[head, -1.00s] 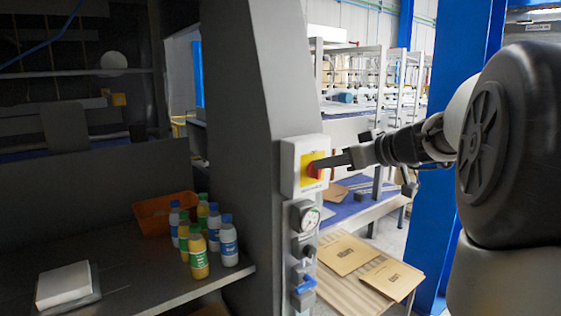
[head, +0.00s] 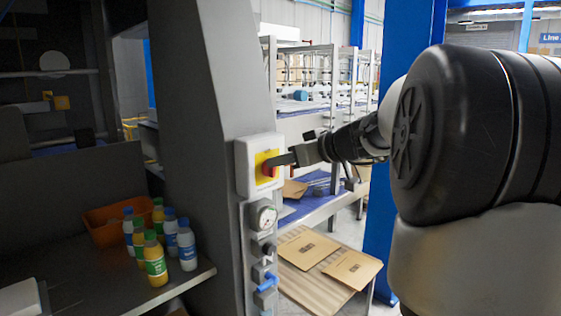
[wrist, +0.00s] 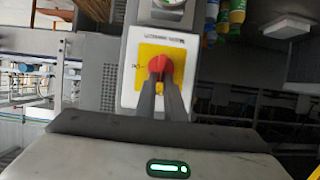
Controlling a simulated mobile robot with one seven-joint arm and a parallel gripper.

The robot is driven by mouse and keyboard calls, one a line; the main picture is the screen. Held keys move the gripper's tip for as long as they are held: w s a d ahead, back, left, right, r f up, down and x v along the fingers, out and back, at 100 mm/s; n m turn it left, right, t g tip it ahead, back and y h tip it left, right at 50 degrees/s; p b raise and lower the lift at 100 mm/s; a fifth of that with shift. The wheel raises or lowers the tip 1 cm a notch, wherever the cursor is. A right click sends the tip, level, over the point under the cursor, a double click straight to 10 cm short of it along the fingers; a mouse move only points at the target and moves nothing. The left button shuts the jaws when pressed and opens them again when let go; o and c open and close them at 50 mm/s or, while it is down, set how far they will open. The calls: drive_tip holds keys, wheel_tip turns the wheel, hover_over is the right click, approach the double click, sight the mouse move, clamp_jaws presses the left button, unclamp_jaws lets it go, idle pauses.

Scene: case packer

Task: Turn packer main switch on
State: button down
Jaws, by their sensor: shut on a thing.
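The packer main switch (head: 266,170) is a red rotary knob on a yellow plate in a pale box (head: 244,168) on the front of the grey packer column. In the wrist view the red knob (wrist: 157,65) sits at the middle of the yellow plate (wrist: 172,52). My gripper (head: 276,161) reaches it from the right. In the wrist view both fingers of my gripper (wrist: 160,80) are closed on the knob, one at each side. The knob's lower part is hidden by the fingers.
Several bottles (head: 155,258) and an orange bin (head: 104,225) stand on the shelf at left. Flat cardboard pieces (head: 353,268) lie on a table at right. A blue post (head: 383,215) stands behind my arm.

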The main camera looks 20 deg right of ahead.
drive_tip(key=shift+w+d+f+m+y+b, duration=0.2)
drive_tip(key=shift+d+f+m+y, duration=0.25)
drive_tip(key=shift+m+y, duration=1.25)
drive_tip(key=shift+w+d+f+m+y+b, duration=0.2)
drive_tip(key=shift+d+f+m+y, duration=0.45)
drive_tip(key=shift+m, duration=2)
drive_tip(key=shift+w+d+f+m+y+b, duration=0.1)
drive_tip(key=shift+d+f+m+y+b, duration=0.15)
drive_tip(key=shift+m+y, duration=1.55)
drive_tip(key=shift+a+m+h, duration=0.1)
drive_tip(key=shift+m+h, duration=0.25)
drive_tip(key=shift+m, duration=0.2)
drive_tip(key=c, duration=1.8)
unclamp_jaws()
drive_tip(key=shift+c, duration=0.2)
drive_tip(key=shift+t, duration=0.3)
